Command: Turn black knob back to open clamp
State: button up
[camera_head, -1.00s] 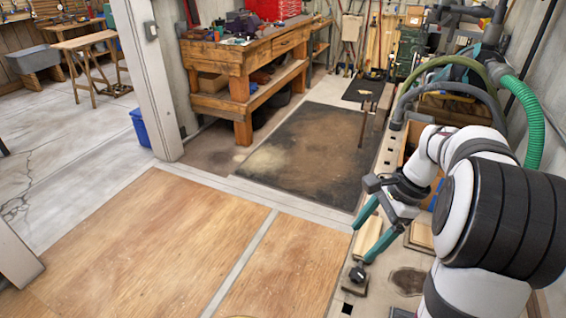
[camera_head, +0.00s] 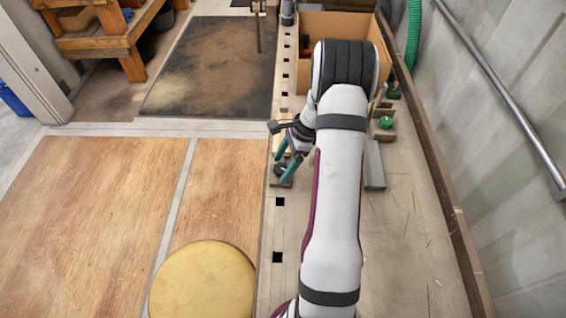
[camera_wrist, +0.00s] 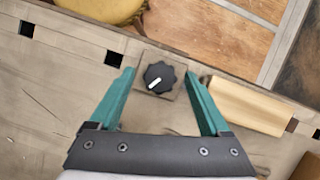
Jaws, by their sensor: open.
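The black knob (camera_wrist: 159,77) has a scalloped rim and a white pointer mark aimed to the lower left in the wrist view. It sits on a small square base plate (camera_wrist: 146,52) on the workbench, close to the bench's edge. My gripper (camera_wrist: 164,86) is open, with one teal finger on each side of the knob; I cannot tell whether either touches it. In the head view my gripper (camera_head: 283,168) is at the bench's left edge, over the dark knob (camera_head: 279,169), which is partly hidden. I cannot make out the clamp's jaws.
A pale wooden block (camera_wrist: 247,106) lies right of the knob in the wrist view. A cardboard box (camera_head: 291,52), a green knob (camera_head: 386,122) and a grey bar (camera_head: 374,165) are on the bench (camera_head: 408,260). A round yellow stool (camera_head: 203,285) stands beside it.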

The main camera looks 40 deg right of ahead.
grip_shut()
dwell(0.4)
jog(key=shift+n, duration=0.3)
jog(key=n+g, duration=0.2)
jog(key=n, duration=0.2)
jog(key=shift+w+d+n, duration=0.1)
jog(key=shift+w+n, duration=0.05)
jog(key=shift+n, duration=0.15)
jog(key=n+g, duration=0.1)
jog(key=n, duration=0.2)
jog(key=n+g, duration=0.1)
jog(key=n, duration=0.2)
jog(key=shift+w, duration=0.15)
jog(key=n+g+h, duration=0.1)
jog(key=n, duration=0.2)
jog(key=n+g, duration=0.1)
jog(key=n, duration=0.2)
jog(key=shift+w+a+n+h, duration=0.2)
jog(key=shift+n+h, duration=0.1)
jog(key=shift+h, duration=0.1)
jog(key=n+h, duration=0.1)
jog(key=n, duration=0.1)
jog(key=n+g, duration=0.1)
jog(key=n, duration=0.2)
jog(key=shift+a+h, duration=0.15)
jog(key=shift+h, duration=0.25)
jog(key=shift+n, duration=0.4)
